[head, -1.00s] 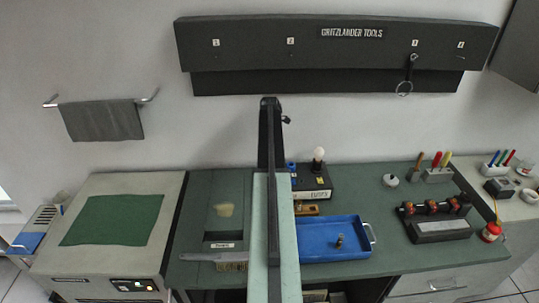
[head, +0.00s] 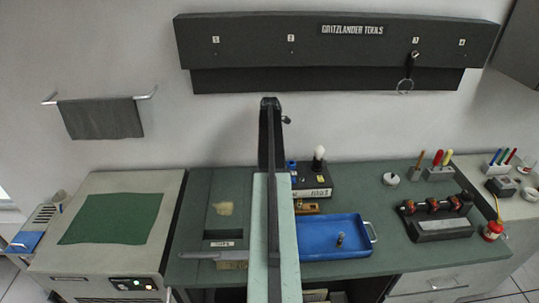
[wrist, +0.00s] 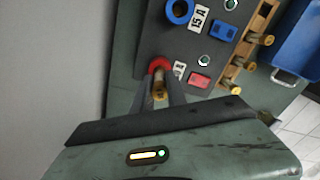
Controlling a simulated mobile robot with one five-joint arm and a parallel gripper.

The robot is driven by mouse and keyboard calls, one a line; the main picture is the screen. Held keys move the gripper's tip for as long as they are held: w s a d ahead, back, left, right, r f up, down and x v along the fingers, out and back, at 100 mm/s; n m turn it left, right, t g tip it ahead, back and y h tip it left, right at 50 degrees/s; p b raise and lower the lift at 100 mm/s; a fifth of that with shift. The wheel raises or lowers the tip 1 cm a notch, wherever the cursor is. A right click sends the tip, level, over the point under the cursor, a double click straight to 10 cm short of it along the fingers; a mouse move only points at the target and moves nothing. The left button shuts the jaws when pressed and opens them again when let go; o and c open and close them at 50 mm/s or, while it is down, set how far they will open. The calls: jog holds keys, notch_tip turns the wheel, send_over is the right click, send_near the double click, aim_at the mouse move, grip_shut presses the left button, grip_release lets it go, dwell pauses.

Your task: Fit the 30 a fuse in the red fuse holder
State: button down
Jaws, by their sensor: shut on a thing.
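The red fuse holder (wrist: 158,65) is a red ring on the dark fuse box (wrist: 150,35) in the wrist view. Beside it is a small white label (wrist: 179,69), partly hidden by a finger. My gripper (wrist: 160,88) is shut on a brass-ended fuse (wrist: 159,93), right at the near side of the red ring. The ring and fuse overlap in this view; I cannot tell how deep the fuse sits. In the head view my arm hides the gripper and the red holder.
A blue ring holder (wrist: 179,12) marked 15 A, a blue block (wrist: 223,31) and a red block (wrist: 200,80) are on the box. A wooden rack (wrist: 250,48) with several brass-ended fuses stands alongside. The blue tray (head: 330,251) holds one small upright piece (head: 340,240).

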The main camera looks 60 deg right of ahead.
jog(key=shift+f+b, duration=0.8)
jog(key=shift+f, duration=0.2)
jog(key=shift+f, duration=0.15)
jog(key=shift+f+b, duration=0.35)
jog(key=shift+b, duration=0.2)
jog(key=c, duration=0.8)
grip_release()
jog(key=shift+r, duration=0.1)
jog(key=shift+o, duration=0.2)
notch_tip(320, 180, up, 6)
jog(key=p, duration=0.6)
jog(key=shift+r, duration=0.1)
